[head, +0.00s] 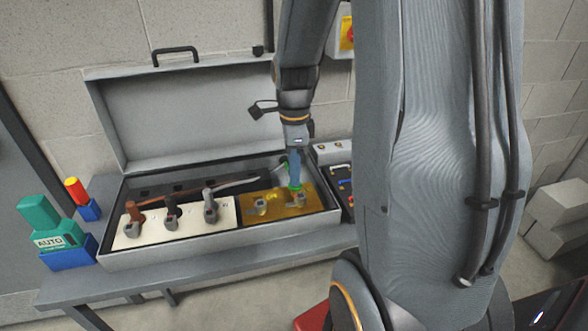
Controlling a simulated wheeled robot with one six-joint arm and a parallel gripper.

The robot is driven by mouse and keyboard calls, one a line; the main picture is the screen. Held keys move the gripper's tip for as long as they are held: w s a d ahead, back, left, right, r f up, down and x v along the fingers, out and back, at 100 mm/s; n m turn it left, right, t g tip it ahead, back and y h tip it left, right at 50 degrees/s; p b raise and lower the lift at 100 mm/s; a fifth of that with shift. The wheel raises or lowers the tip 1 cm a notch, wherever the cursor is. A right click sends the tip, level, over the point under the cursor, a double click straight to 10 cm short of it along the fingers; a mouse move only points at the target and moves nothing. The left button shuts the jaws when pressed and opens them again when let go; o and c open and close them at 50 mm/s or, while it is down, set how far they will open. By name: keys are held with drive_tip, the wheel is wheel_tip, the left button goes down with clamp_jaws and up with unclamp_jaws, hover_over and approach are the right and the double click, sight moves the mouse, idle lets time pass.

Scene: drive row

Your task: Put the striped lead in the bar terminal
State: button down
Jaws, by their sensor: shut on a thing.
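My gripper (295,172) points down over the brass-coloured right part of the open grey box. A blue piece shows at its end; I cannot tell whether it is finger or held part. Green shows beside and just below it, which looks like the striped lead (295,187); its stripes are too small to make out. The gripper is shut on it. The lead's end is close above the brass plate (250,212), which carries small metal terminals (261,205). I cannot tell which one is the bar terminal, or whether the lead touches one.
Brown (133,212), black (171,213) and grey (210,205) leads sit at terminals on the white plate. The box lid (225,115) stands open behind. Left are a teal AUTO block (45,235) and a red-yellow piece in a blue holder (87,208).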

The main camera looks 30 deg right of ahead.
drive_tip(key=shift+f+b, duration=0.35)
drive_tip(key=shift+f, duration=0.65)
drive_tip(key=c, duration=1.6)
unclamp_jaws()
drive_tip(key=shift+o, duration=0.2)
drive_tip(key=shift+r+b, duration=0.6)
drive_tip(key=shift+r, duration=3.3)
